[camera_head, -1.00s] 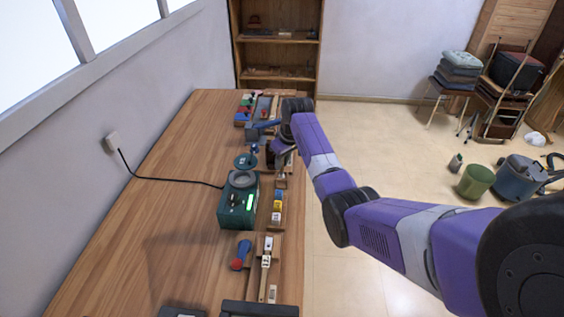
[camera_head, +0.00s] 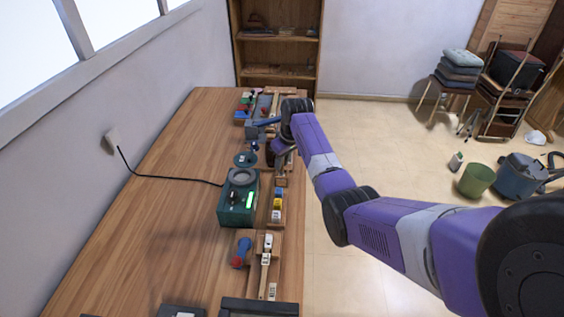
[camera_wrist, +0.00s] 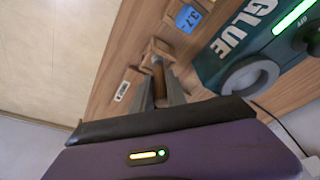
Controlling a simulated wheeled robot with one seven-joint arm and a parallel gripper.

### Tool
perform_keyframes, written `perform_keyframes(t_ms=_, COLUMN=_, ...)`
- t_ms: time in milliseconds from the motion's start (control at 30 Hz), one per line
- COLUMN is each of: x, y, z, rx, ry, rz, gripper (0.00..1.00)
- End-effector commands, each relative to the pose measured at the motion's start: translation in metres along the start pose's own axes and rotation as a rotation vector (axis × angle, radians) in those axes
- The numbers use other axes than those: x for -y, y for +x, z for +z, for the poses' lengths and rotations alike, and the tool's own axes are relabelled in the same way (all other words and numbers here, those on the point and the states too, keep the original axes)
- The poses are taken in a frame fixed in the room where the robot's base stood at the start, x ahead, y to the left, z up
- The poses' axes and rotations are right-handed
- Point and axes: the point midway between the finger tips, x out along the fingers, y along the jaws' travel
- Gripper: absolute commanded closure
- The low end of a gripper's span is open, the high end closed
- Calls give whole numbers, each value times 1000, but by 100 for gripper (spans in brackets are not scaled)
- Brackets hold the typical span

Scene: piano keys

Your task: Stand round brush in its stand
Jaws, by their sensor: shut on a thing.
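In the wrist view, my gripper (camera_wrist: 160,88) is shut on a slim brown wooden piece (camera_wrist: 159,78), which appears to be the round brush's handle. The brush's bristle end is hidden. A notched wooden holder (camera_wrist: 158,50) stands just beyond the fingertips and may be the stand; I cannot tell whether the brush touches it. A wooden block with a white label (camera_wrist: 126,86) is beside the fingers on the left. In the head view, my gripper (camera_head: 282,152) is low over the bench's right edge, mostly hiding what it holds.
The green glue box (camera_head: 238,203) sits close by, also large at right in the wrist view (camera_wrist: 235,50). Its cable runs left to the wall. Wooden tool holders line the bench's right edge, before and behind my gripper. The bench's left side (camera_head: 160,220) is clear.

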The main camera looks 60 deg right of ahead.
Motion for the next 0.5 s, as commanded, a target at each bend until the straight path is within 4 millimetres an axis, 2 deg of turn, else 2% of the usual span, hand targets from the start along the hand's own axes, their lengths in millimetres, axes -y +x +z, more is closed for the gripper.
perform_keyframes(t_ms=500, x=0, y=6, z=2, rx=0, ry=0, rz=0, gripper=100)
